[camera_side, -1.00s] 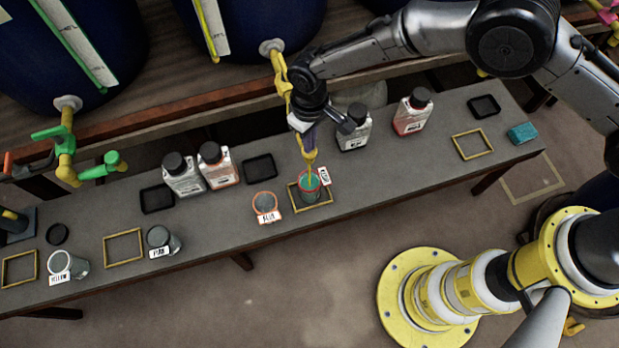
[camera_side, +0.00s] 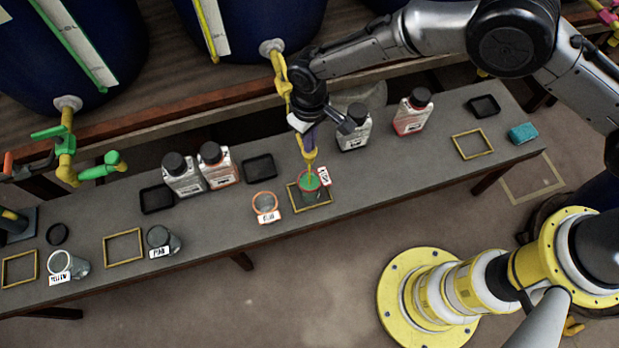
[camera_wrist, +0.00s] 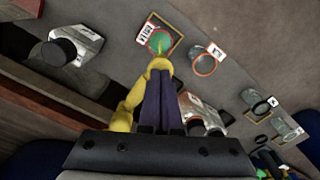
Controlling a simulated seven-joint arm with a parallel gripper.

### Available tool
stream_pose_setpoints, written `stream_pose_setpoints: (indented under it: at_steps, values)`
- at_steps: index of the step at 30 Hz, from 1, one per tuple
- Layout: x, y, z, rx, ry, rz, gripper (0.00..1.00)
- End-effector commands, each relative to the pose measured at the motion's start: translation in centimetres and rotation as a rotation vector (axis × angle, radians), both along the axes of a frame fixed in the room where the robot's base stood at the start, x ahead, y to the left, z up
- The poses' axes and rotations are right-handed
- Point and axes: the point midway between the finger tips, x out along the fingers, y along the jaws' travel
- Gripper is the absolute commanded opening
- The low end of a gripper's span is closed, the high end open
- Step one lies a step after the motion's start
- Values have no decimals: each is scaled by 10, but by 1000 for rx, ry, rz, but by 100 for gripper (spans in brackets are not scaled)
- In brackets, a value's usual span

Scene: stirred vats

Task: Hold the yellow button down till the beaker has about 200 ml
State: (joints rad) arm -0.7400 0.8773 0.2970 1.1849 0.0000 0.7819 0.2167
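The yellow tap (camera_side: 279,73) juts from a dark blue vat, its spout over a beaker (camera_side: 309,187). The beaker stands in a yellow square frame on the bench and holds green liquid. It also shows in the wrist view (camera_wrist: 160,43), where a thin yellow stream falls into it. My gripper (camera_side: 308,137) is at the tap, above the spout. In the wrist view my gripper (camera_wrist: 160,76) has its dark fingers together, tips at the yellow spout end. The yellow button is hidden behind my gripper. I cannot read the beaker's volume marks.
An orange-rimmed beaker (camera_side: 265,206) stands just left of the filling one. Capped bottles stand close by, including one behind right (camera_side: 354,129) and one with red liquid (camera_side: 411,113). A green tap (camera_side: 100,168) is at left. A teal sponge (camera_side: 522,133) lies at the bench's right end.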

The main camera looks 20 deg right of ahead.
Motion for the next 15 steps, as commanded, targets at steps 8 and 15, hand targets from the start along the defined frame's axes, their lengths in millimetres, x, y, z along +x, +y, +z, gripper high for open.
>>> stream_pose_setpoints:
  at_steps: [8,15]
  values:
    - [-1,-1,-1,-2,2,0,0]
    - [0,0,9,0,1,0,0]
